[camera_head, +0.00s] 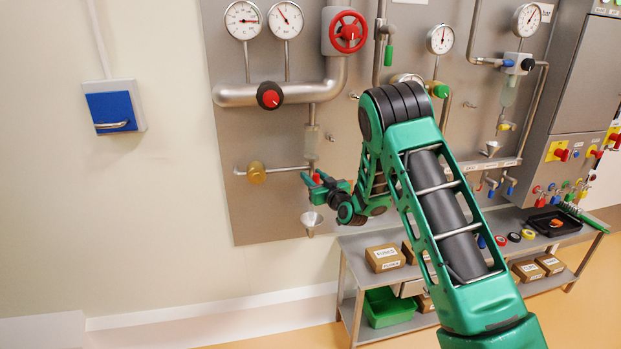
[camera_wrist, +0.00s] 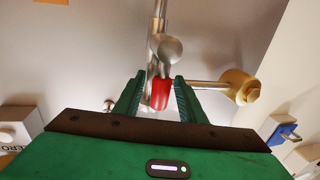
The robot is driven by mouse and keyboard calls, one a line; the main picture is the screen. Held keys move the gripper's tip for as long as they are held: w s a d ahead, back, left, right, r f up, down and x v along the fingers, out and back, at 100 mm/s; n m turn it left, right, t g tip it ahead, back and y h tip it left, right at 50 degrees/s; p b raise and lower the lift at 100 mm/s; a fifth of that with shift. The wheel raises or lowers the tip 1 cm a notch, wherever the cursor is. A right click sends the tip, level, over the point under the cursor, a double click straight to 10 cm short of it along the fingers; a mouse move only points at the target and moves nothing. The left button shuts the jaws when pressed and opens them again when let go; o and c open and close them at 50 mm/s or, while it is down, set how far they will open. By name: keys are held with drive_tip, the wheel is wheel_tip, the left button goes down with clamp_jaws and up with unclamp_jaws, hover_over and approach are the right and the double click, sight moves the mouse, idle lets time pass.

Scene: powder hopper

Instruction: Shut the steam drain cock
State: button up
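The steam drain cock has a red lever (camera_head: 317,178) on the vertical drain pipe, above a small metal funnel (camera_head: 311,220). In the wrist view the red lever (camera_wrist: 160,95) points toward my gripper from a rounded metal cock body (camera_wrist: 169,50). My gripper (camera_head: 313,186) is at the cock. In the wrist view its two green fingers (camera_wrist: 158,98) stand on either side of the lever, apart, with narrow gaps showing, so it looks open around the lever. In the head view, the gripper partly hides the cock.
A brass knob (camera_head: 256,172) sits on the side pipe left of the cock. A red handwheel (camera_head: 348,32) and a black-and-red knob (camera_head: 270,96) are above. A low bench (camera_head: 348,243) with boxes stands below right. The wall at left is clear except for a blue box (camera_head: 114,108).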

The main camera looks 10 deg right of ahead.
drive_tip(key=shift+x, duration=0.85)
clamp_jaws()
